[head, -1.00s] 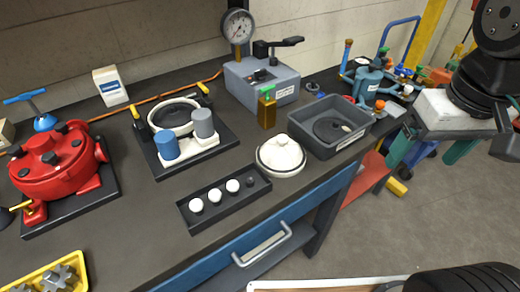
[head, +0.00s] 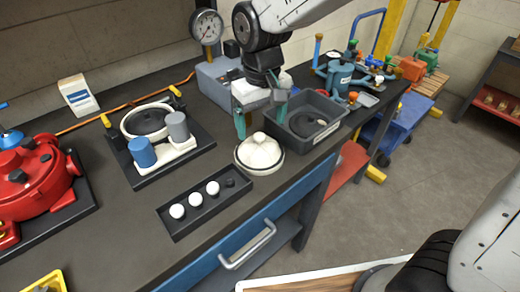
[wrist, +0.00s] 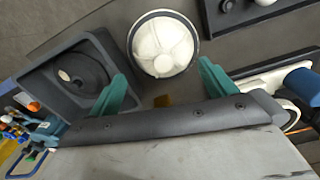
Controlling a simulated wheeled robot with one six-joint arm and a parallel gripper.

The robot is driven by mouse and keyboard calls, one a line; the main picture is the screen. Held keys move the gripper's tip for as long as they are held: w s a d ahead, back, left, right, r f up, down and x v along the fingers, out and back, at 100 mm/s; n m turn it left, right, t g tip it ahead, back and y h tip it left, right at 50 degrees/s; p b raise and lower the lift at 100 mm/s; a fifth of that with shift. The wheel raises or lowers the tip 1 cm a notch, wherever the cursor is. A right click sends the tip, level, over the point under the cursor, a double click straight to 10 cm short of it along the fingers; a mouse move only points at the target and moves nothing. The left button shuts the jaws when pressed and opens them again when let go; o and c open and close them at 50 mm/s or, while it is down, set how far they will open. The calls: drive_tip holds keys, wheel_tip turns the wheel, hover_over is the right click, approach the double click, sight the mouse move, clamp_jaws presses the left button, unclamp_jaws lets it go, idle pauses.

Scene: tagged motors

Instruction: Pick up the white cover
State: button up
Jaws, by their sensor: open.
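The white cover (head: 260,151) is a round lid with a domed top and a knob, resting on a dark round base on the bench. In the wrist view the white cover (wrist: 163,46) shows from above, beyond the fingertips and roughly between them. My gripper (head: 260,122) is above and just behind the cover in the head view, pointing down. Its two teal fingers are spread and empty, and they also show in the wrist view (wrist: 160,82). Nothing hides the cover in either view.
A grey bin (head: 318,142) with a dark round part stands close to the cover's right. A black tray (head: 183,226) with several white balls lies front left. A black fixture (head: 196,150) with blue and grey cylinders is left. A gauge unit (head: 213,86) stands behind.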

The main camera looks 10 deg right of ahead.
sight(259, 135)
drive_tip(key=f, duration=0.5)
drive_tip(key=shift+a, duration=0.25)
drive_tip(key=c, duration=1)
drive_tip(key=shift+o, duration=0.2)
